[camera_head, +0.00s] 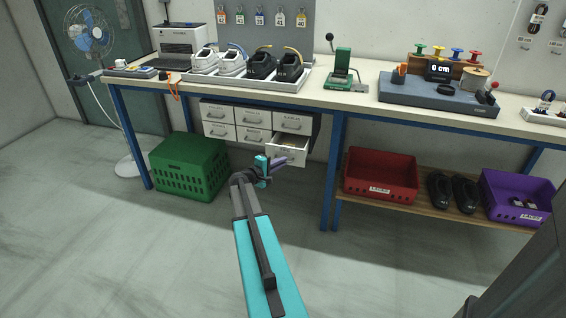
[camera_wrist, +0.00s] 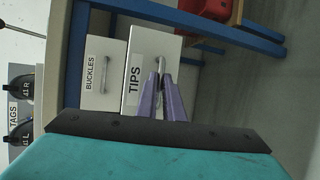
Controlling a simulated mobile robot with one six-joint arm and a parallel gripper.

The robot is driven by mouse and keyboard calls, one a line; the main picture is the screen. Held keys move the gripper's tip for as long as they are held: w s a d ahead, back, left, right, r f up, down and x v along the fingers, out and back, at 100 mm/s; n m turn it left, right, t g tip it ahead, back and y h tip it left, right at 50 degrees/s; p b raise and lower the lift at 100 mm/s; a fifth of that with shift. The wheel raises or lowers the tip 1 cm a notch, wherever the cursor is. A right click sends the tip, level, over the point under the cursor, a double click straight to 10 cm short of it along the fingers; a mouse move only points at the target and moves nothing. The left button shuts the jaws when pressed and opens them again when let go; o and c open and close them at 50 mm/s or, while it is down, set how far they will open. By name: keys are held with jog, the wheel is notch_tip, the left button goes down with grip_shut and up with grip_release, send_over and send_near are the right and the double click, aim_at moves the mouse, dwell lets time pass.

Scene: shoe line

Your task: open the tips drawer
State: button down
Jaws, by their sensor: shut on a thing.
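The tips drawer (camera_head: 296,155) is the lower right drawer of the cabinet under the workbench. It stands pulled out, past the fronts beside it, and part of its inside shows from above. In the wrist view its white front (camera_wrist: 137,82) reads TIPS and has a metal bar handle (camera_wrist: 161,66). My gripper (camera_head: 279,162) is at that front. In the wrist view its purple fingers (camera_wrist: 161,84) are shut on the handle, one on each side. The fingers hide part of the handle.
The other drawers of the cabinet (camera_head: 251,119) look shut, among them the buckles drawer (camera_wrist: 102,72). A green crate (camera_head: 190,165) stands on the floor to the left. A blue table leg (camera_head: 333,172) and a red bin (camera_head: 381,178) are to the right. The floor in front is clear.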

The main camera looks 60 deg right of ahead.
jog(key=s+a+b, duration=0.2)
jog(key=a, duration=0.5)
dwell(0.3)
jog(key=c, duration=1.9)
grip_release()
jog(key=shift+a, duration=0.15)
jog(key=v, duration=1.3)
jog(key=shift+a, duration=0.25)
jog(key=shift+r, duration=0.15)
